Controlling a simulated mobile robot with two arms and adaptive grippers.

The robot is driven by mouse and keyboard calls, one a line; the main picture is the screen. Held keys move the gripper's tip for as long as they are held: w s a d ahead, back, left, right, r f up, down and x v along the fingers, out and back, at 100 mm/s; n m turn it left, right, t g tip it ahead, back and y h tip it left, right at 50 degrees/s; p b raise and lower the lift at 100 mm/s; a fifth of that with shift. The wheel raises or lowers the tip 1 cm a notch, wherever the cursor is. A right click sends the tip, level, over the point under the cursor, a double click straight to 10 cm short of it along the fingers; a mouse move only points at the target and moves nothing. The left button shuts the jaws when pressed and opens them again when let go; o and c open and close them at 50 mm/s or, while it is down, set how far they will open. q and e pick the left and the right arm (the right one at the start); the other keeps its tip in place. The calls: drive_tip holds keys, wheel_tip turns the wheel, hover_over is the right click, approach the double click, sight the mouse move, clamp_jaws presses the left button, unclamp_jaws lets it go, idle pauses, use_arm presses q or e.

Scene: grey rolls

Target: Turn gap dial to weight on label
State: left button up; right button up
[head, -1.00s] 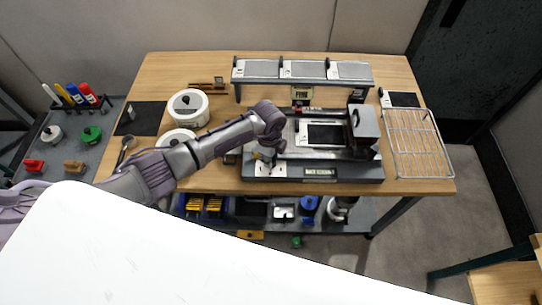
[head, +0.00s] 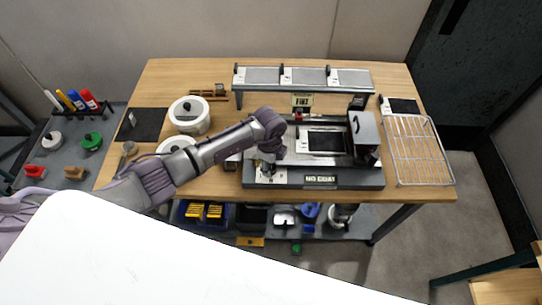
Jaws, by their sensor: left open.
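The roller machine (head: 355,177) stands on the front middle of the wooden table, with a dark flat bed and a grey block at its right. A white plate with dark marks (head: 279,179) lies at its front left corner; the dial there is mostly hidden by my gripper and its setting cannot be read. My left gripper (head: 267,171) is open, pointing down just over that plate; I cannot tell whether it touches the dial. My right gripper is not in view.
A raised rack (head: 308,87) with several grey sheets stands behind the machine. A wire rack (head: 418,150) lies at the right. White round pots (head: 189,115) and a black mat (head: 142,121) are at the left. Bare wood lies at the back left.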

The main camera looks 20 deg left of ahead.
use_arm(q)
wheel_tip(320, 180, up, 12)
drive_tip(key=shift+s+f, duration=0.2)
drive_tip(key=shift+s, duration=0.2)
drive_tip(key=shift+a, duration=0.1)
